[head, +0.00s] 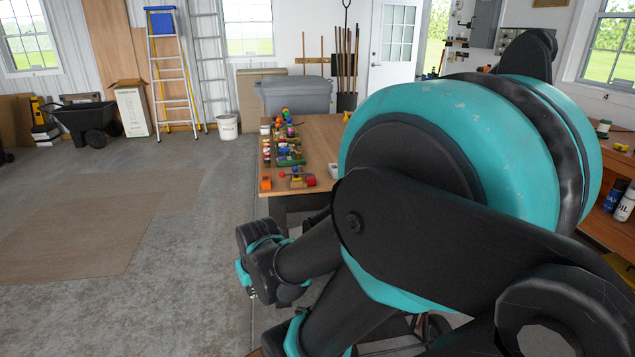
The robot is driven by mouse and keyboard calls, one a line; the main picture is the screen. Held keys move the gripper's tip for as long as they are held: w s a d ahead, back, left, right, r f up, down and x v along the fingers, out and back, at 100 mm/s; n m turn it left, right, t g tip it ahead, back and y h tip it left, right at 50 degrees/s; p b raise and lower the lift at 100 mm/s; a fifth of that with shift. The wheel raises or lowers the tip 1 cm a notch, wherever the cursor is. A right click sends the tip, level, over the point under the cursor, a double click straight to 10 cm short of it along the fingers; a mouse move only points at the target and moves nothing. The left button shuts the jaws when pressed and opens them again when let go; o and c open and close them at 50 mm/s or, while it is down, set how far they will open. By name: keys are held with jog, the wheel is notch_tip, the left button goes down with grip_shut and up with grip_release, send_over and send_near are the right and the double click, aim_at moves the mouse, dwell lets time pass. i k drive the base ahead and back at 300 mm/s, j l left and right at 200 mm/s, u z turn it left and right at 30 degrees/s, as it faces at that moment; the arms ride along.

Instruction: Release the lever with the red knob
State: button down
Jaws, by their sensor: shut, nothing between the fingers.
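I cannot pick out a lever with a red knob in the head view. Several small coloured items (290,155) stand on the wooden table (321,128), some of them red, but they are too small to tell apart. My teal and black arm fills the right and lower middle of the view and hides part of the table. A dark and teal joint of my arm is low in front of the table's left end. My gripper's fingers do not show.
A grey bin (295,95) stands behind the table. A wooden workbench (612,160) with bottles is at the right. A ladder (172,75), a white bucket (227,127) and a black wheelbarrow (86,118) stand along the back.

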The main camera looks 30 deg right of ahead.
aim_at(280, 175)
jog(key=l+z, duration=0.15)
jog(key=z, duration=0.2)
jog(key=i+z, duration=0.15)
jog(key=z, duration=0.2)
jog(key=l, duration=1.3)
